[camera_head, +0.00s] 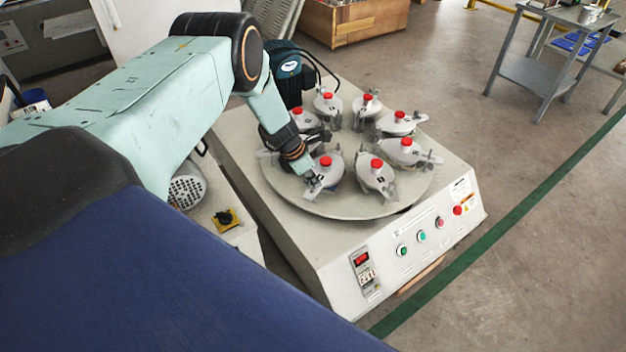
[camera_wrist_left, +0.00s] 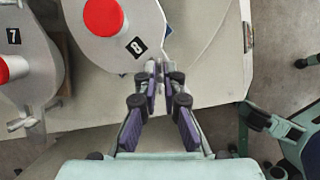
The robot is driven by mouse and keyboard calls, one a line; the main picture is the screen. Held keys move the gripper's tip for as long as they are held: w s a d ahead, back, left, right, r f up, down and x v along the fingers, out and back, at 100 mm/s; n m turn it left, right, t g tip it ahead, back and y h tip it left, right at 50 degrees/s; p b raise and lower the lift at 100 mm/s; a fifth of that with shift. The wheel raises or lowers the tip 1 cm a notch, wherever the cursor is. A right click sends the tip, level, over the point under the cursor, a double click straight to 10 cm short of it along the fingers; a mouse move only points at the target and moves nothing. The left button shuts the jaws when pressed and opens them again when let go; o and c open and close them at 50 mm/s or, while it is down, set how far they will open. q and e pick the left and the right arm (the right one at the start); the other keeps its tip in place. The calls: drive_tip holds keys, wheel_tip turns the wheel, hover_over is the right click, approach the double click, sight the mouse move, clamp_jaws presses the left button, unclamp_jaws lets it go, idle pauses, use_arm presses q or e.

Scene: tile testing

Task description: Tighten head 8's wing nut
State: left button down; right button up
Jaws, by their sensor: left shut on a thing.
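Head 8 (camera_wrist_left: 115,38) is a grey plate with a red knob and a black label "8", near the top of the left wrist view. In the head view, head 8 (camera_head: 330,172) sits at the front left of the round turntable (camera_head: 350,207). My left gripper (camera_wrist_left: 158,85) is shut on the small metal wing nut (camera_wrist_left: 157,68) at the head's near edge. In the head view my left gripper (camera_head: 312,180) reaches down to that edge, and the wing nut there is too small to make out.
Head 7 (camera_wrist_left: 24,62) is close on the left in the wrist view. Several other red-knobbed heads ring the turntable. The front panel has buttons (camera_head: 422,237). A dark green motor (camera_head: 290,72) stands behind. A grey side table (camera_head: 545,60) is at the far right.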

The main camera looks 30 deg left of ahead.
use_arm(q)
drive_tip(key=m+b, duration=0.1)
drive_tip(key=m, duration=0.1)
drive_tip(key=shift+a+f+m+h+b, duration=0.1)
drive_tip(key=shift+m+h+b, duration=0.2)
drive_tip(key=shift+h, duration=0.1)
drive_tip(key=shift+m+g+b, duration=0.35)
drive_tip(key=shift+m+g, duration=0.05)
drive_tip(key=shift+m, duration=0.4)
drive_tip(key=m+g, duration=0.1)
drive_tip(key=m, duration=0.1)
drive_tip(key=m+g+h, duration=0.1)
drive_tip(key=m, duration=0.2)
drive_tip(key=shift+w+m, duration=0.1)
drive_tip(key=shift+m, duration=0.5)
drive_tip(key=c, duration=1.5)
unclamp_jaws()
